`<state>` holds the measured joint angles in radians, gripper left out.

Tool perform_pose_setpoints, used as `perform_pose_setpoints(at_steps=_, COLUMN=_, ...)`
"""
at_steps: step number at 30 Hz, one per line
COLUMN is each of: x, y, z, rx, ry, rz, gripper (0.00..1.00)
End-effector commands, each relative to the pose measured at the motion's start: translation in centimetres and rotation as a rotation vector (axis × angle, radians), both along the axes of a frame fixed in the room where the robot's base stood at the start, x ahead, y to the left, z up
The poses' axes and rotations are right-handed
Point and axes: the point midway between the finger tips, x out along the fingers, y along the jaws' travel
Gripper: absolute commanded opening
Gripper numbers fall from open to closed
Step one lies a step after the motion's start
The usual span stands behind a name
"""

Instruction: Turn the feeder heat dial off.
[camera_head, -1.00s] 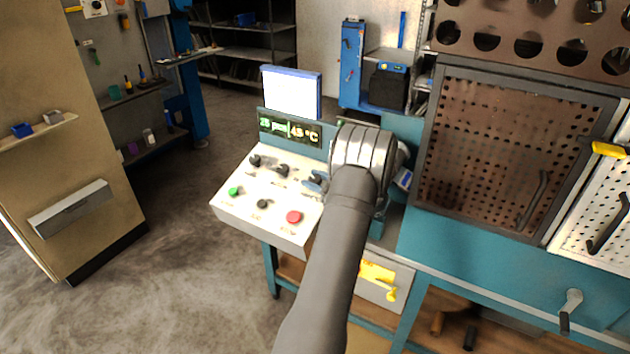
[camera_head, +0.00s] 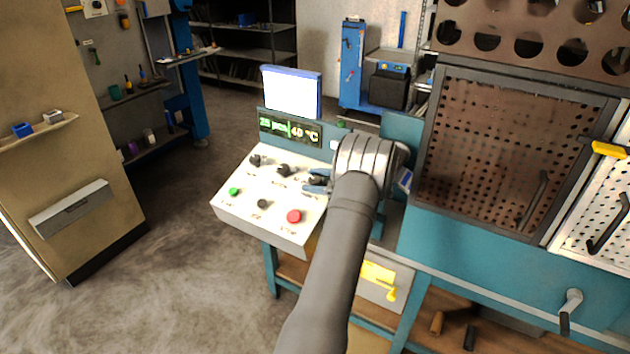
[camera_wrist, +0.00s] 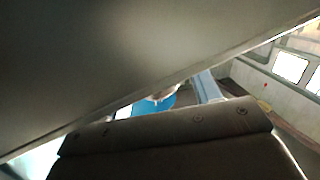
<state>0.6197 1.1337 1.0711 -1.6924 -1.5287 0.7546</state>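The white sloped control panel (camera_head: 235,208) carries three dark dials in a row. The left dial (camera_head: 255,160) and middle dial (camera_head: 284,170) stand free of my gripper. My gripper (camera_head: 317,181) is at the right dial (camera_head: 316,181), its blue-grey fingers spread on either side of it; contact cannot be made out. The dial labels are too small to read, and my wrist hides the panel's right part. The display (camera_head: 290,130) above reads 25 pcs and 40 °C. The wrist view is mostly blocked by large grey and dark surfaces; no dial can be identified there.
A green button (camera_head: 234,191), a black button (camera_head: 262,203) and a red button (camera_head: 294,216) sit below the dials. A lit screen (camera_head: 291,92) rises behind the display. A perforated brown door (camera_head: 490,150) stands to the right of my arm.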

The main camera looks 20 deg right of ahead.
Motion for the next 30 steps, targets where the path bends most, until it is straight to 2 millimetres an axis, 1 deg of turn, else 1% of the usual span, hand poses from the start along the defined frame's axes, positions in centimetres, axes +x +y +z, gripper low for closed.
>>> perform_pose_setpoints(at_steps=8, x=0.0, y=0.0, z=0.1, rx=0.009, ry=-0.010, rz=-0.034, gripper=0.57)
perform_pose_setpoints(at_steps=11, x=0.0, y=0.0, z=0.2, rx=0.023, ry=-0.023, rz=-0.090, gripper=0.57)
perform_pose_setpoints(at_steps=22, x=-0.1, y=0.0, z=0.1, rx=0.088, ry=-0.087, rz=-0.385, gripper=0.57)
perform_pose_setpoints(at_steps=24, x=-1.3, y=-1.1, z=0.1, rx=0.087, ry=-0.088, rz=-0.389, gripper=0.57)
perform_pose_setpoints(at_steps=30, x=-4.6, y=-3.4, z=0.1, rx=0.086, ry=-0.090, rz=-0.386, gripper=0.57)
